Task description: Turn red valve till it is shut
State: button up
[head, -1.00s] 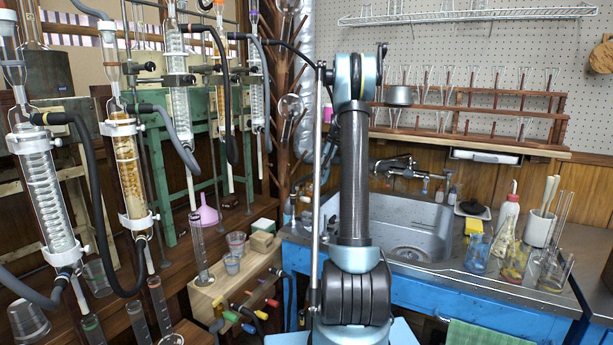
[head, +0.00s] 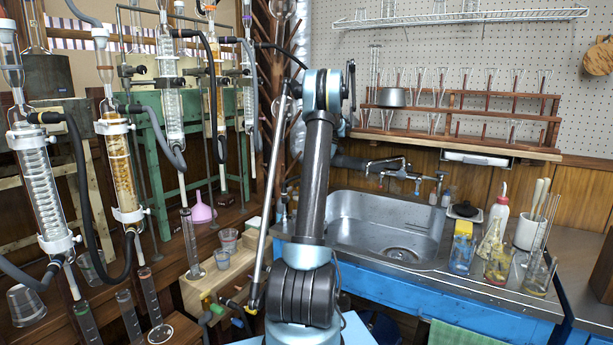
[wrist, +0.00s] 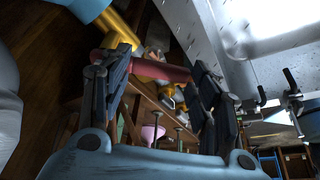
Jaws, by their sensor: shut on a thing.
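In the wrist view the red valve handle (wrist: 162,71) lies crosswise between the two dark fingers of my gripper (wrist: 160,74). The fingers are parted by its length and appear to press on its two ends. In the head view my arm hides both the red valve and my gripper. How far the valve is turned cannot be told.
A yellow valve handle (wrist: 122,30) and a blue one (wrist: 88,8) are close by the red handle. A steel sink (head: 385,228) stands to the right. Glass columns (head: 40,185) with hoses stand at left. A pink funnel (head: 202,208) stands on the bench.

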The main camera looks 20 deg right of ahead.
dwell(0.4)
jog(key=o, duration=1.5)
jog(key=shift+r, duration=0.1)
